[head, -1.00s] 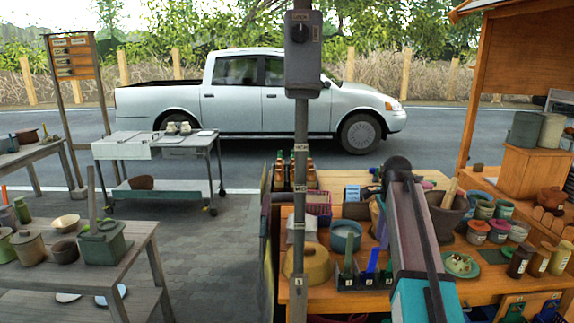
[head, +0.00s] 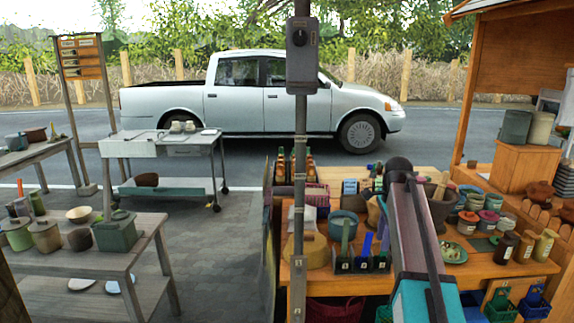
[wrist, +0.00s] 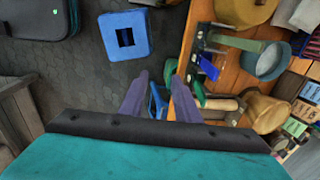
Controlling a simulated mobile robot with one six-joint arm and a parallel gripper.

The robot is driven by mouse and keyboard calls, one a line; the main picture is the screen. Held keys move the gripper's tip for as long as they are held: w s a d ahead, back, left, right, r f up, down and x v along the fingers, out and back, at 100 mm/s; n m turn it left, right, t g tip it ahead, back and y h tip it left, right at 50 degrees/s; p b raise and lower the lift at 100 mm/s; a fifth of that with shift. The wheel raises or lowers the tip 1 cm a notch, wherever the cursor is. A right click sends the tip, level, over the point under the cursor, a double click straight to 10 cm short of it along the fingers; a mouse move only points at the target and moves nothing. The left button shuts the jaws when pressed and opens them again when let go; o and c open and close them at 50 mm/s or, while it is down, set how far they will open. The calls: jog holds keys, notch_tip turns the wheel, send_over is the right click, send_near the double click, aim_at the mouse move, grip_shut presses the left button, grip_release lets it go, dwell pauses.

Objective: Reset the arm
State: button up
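My arm (head: 423,270) rises from the bottom of the head view in front of the wooden stall counter, a teal block at its base and a dark joint at its top. My gripper is not visible in the head view. In the wrist view my gripper (wrist: 158,76) shows two purple fingers standing apart, with nothing held between them. A blue object (wrist: 157,102) shows in the gap, seemingly beyond the fingers. The wrist view looks down on dark paving and the counter's edge.
The stall counter (head: 470,268) carries pots, jars and bottles, close around my arm. A grey post (head: 299,200) stands left of my arm. A wooden table (head: 135,255) with pots is at left, a metal cart (head: 165,147) behind it. Paving between is clear. A blue square block (wrist: 125,36) lies on the paving.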

jog(key=s+a+f+n+g, duration=0.1)
jog(key=s+a+f+g, duration=0.15)
jog(key=s+f, duration=0.7)
jog(key=s+a+f+n+g, duration=0.15)
jog(key=a+f, duration=0.25)
jog(key=f, duration=1.2)
jog(key=s+a+f+g, duration=0.25)
jog(key=s+f, duration=0.45)
jog(key=f, duration=0.6)
jog(key=s+a+f+n, duration=0.1)
jog(key=s+f+n, duration=0.4)
jog(key=s, duration=0.5)
jog(key=s+a+f+n, duration=0.2)
jog(key=s+f+n, duration=0.3)
jog(key=s, duration=0.6)
jog(key=s+a+f+n, duration=0.1)
jog(key=s+f+n, duration=0.4)
jog(key=s+f, duration=0.3)
jog(key=shift+s+a+n+g, duration=0.25)
jog(key=shift+s+n+g, duration=0.15)
jog(key=shift+s, duration=0.8)
jog(key=shift+d, duration=0.1)
